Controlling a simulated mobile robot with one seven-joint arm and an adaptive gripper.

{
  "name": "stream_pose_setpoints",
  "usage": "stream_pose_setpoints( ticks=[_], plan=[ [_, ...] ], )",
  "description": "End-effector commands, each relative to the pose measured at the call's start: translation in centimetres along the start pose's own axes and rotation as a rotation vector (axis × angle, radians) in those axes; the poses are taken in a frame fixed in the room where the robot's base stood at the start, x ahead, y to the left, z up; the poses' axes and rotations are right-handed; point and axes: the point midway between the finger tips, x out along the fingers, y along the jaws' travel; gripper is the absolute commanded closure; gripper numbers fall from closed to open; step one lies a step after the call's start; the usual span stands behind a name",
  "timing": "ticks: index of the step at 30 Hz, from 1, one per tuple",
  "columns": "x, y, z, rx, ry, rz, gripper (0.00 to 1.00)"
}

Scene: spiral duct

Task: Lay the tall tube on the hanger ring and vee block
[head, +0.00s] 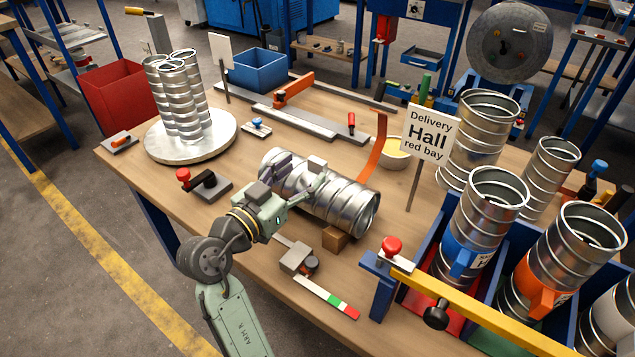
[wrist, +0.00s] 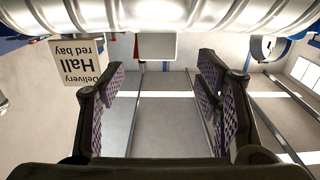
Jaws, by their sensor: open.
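A long ribbed metal tube (head: 345,204) lies on its side over the middle of the bench. A small brown wooden block (head: 335,238) is under its near right end; I cannot tell whether it is the vee block. I cannot clearly pick out the hanger ring; the tube's far left end is partly behind my gripper. My gripper (head: 296,184) is at the tube's left half. In the wrist view my gripper (wrist: 160,78) is open with nothing between its padded fingers, and the tube (wrist: 200,14) crosses the top of the picture, ahead of the fingertips.
Several slim tubes (head: 180,95) stand on a round plate (head: 160,143) at left. A curved orange strip (head: 374,150) and a yellow bowl (head: 395,152) are behind the tube. A "Delivery Hall red bay" sign (head: 430,133) and blue bays with upright tubes (head: 482,215) stand at right.

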Motion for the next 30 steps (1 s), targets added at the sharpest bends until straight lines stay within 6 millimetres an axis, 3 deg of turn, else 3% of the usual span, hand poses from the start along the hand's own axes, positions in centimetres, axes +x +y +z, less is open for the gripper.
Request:
stream_pose_setpoints(
  ticks=[14, 22, 30],
  plan=[
    [5.4, 0.3, 0.0, 0.000, -0.001, 0.000, 0.42],
    [5.7, 0.3, 0.2, 0.001, -0.001, -0.002, 0.42],
    [5.7, 0.3, 0.2, 0.001, 0.000, -0.002, 0.59]
  ],
)
